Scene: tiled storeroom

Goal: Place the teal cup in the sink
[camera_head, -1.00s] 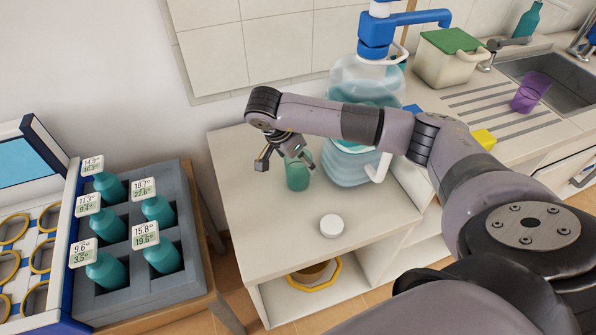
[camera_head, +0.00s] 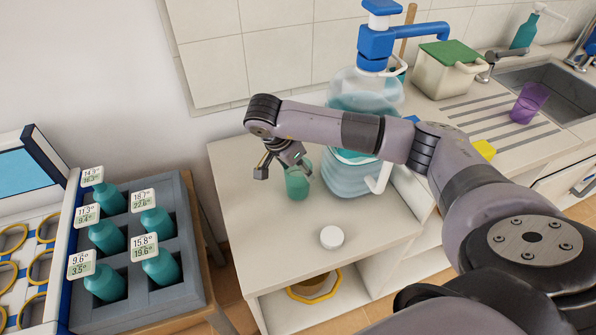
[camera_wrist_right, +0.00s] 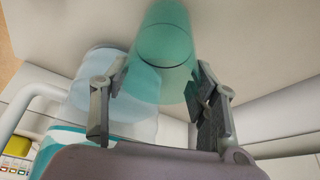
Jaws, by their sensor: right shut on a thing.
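The teal cup (camera_head: 297,184) is see-through and stands on the white cabinet top, left of the big water jug. My right gripper (camera_head: 287,160) reaches it from above and is shut on its upper part. In the right wrist view the teal cup (camera_wrist_right: 165,60) lies between the two fingers of my right gripper (camera_wrist_right: 160,85). The sink (camera_head: 562,88) is a grey basin at the far right of the counter. My left gripper is not in view.
A water jug (camera_head: 350,110) with a blue pump stands beside the cup. A white lid (camera_head: 332,237) lies in front. A purple cup (camera_head: 528,103) stands at the sink's near edge. A green-lidded container (camera_head: 446,68) stands behind the drainboard.

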